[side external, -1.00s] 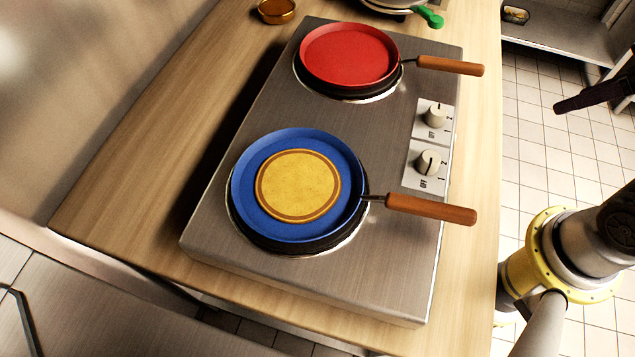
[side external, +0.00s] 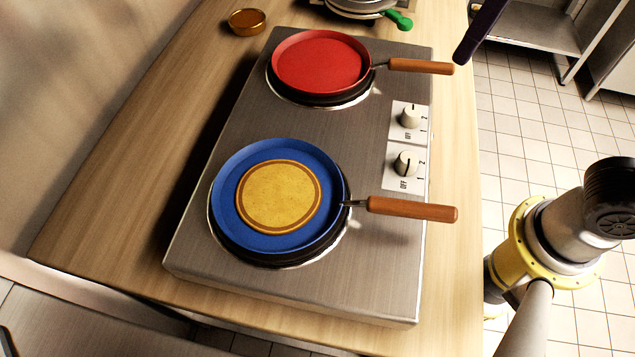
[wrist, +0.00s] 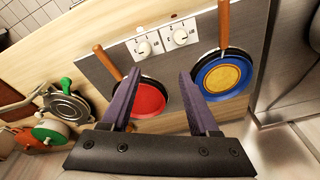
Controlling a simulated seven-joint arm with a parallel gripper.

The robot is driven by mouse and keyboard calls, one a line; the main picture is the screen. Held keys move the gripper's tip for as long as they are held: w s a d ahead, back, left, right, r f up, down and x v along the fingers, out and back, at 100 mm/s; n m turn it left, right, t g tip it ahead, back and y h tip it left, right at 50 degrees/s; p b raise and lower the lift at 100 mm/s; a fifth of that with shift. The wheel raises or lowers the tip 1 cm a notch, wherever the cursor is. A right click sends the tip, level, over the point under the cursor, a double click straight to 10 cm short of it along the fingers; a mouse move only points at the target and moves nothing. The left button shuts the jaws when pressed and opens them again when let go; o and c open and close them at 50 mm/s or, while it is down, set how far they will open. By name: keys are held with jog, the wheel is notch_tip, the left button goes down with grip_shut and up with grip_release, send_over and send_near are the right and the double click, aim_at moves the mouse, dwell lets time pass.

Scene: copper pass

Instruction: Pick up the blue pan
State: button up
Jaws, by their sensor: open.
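The blue pan (side external: 226,204) sits on the near burner of the steel stove and holds a round yellow pancake with a brown ring (side external: 278,197). Its wooden handle (side external: 412,208) points right, past the stove's edge. In the wrist view the blue pan (wrist: 201,79) is at the upper right, beyond the right finger, with its handle pointing up. My gripper (wrist: 156,85) is open and empty, its purple fingers apart with the red pan (wrist: 148,99) seen between them. In the side view only a purple finger (side external: 482,30) shows at the top right, clear of the pans.
The red pan (side external: 318,62) sits on the far burner, its handle also pointing right. Two knobs (side external: 406,162) are on the stove's right side. A small amber bowl (side external: 247,21) and a green-handled appliance (side external: 365,8) stand behind. Bare counter lies left of the stove.

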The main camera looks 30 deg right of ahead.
jog(key=a+n+g, duration=0.1)
jog(key=a+n, duration=0.2)
jog(key=a, duration=0.6)
jog(key=n+h, duration=0.1)
jog(key=n, duration=0.1)
send_over(369, 200)
jog(key=shift+g, duration=0.3)
jog(key=f, duration=1.1)
jog(key=shift+s+d+f, duration=0.3)
jog(key=shift+f, duration=0.1)
jog(key=shift+w+a+f, duration=0.15)
jog(key=shift+f, duration=1.2)
jog(key=shift+w+a+f, duration=0.15)
jog(key=shift+f, duration=1.2)
grip_shut()
jog(key=shift+r, duration=0.15)
